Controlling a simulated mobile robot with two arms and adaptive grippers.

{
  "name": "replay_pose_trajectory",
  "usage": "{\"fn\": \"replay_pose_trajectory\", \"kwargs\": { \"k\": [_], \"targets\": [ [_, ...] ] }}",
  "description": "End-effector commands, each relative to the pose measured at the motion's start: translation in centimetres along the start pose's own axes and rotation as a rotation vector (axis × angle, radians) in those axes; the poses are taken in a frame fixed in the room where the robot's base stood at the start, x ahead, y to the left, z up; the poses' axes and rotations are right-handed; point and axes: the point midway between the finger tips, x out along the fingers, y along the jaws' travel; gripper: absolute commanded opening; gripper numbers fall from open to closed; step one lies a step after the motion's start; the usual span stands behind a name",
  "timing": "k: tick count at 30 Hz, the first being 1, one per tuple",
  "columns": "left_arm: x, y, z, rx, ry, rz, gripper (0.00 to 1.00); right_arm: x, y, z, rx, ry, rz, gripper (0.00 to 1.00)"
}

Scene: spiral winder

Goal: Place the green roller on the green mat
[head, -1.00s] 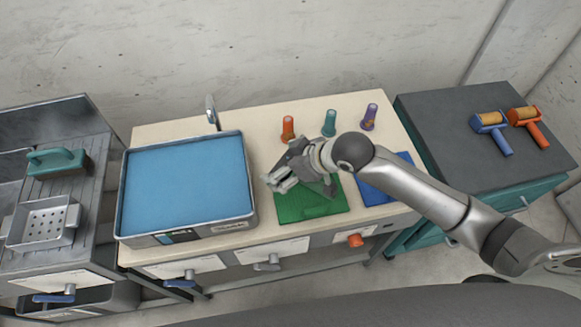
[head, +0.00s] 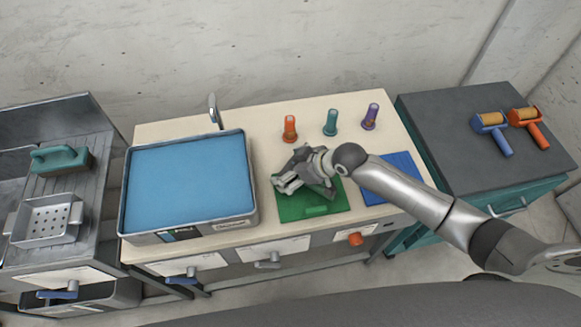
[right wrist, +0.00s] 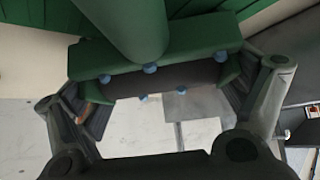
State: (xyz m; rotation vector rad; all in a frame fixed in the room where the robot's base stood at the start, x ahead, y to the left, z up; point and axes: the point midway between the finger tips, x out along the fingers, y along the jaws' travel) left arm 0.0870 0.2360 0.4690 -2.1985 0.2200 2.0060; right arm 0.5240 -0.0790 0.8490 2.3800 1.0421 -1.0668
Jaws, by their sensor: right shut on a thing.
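The green mat (head: 290,210) lies on the pale bench, right of the large tray, with my right gripper (head: 279,184) over its back left part. In the right wrist view, the gripper (right wrist: 160,88) is shut on the green roller (right wrist: 145,60). The roller has a green frame, a dark cylinder and a thick green handle pointing up the picture. The ribbed mat (right wrist: 30,15) shows behind it. In the head view the gripper hides most of the roller. I cannot tell whether it touches the mat, or whether a small lighter green piece near the mat's front belongs to it.
A tray with a blue surface (head: 185,185) stands left of the mat, and a blue mat (head: 376,192) lies right of it. Orange (head: 290,130), teal (head: 330,123) and purple (head: 370,117) bottles stand behind. Blue (head: 492,130) and orange (head: 529,124) rollers lie on the right cabinet.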

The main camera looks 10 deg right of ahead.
Motion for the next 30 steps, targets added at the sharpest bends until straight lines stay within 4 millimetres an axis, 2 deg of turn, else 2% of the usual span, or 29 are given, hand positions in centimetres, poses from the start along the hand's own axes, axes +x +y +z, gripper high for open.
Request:
{"fn": "replay_pose_trajectory", "kwargs": {
  "k": [3, 4, 5, 15, 20, 23, 30],
  "targets": [
    [0.2, 0.0, 0.1, -0.001, -0.001, 0.0, 0.39, 0.3, 0.0, 0.2, 0.0, 0.001, 0.0, 0.63],
    [0.2, 0.0, 0.1, -0.001, -0.001, 0.0, 0.39, 0.3, 0.0, 0.2, 0.0, 0.0, 0.0, 0.95],
    [0.1, 0.0, 0.1, -0.001, -0.001, 0.0, 0.39, 0.2, 0.0, 0.2, 0.0, 0.0, 0.0, 0.99],
    [0.1, 0.0, 0.1, -0.001, -0.001, 0.0, 0.39, 0.2, 0.0, 0.2, 0.0, 0.0, 0.0, 1.0],
    [0.0, 0.0, 0.1, -0.001, -0.001, 0.0, 0.39, -0.5, 0.1, 0.0, 0.0, 0.0, 0.002, 1.0],
    [0.1, 0.0, 0.1, -0.001, -0.001, 0.0, 0.39, -1.7, 0.1, 0.0, -0.001, 0.0, 0.002, 1.0],
    [0.5, 0.0, 0.1, -0.001, 0.0, 0.0, 0.39, -6.2, 0.1, 0.1, -0.003, -0.001, 0.002, 1.0]
  ]
}}
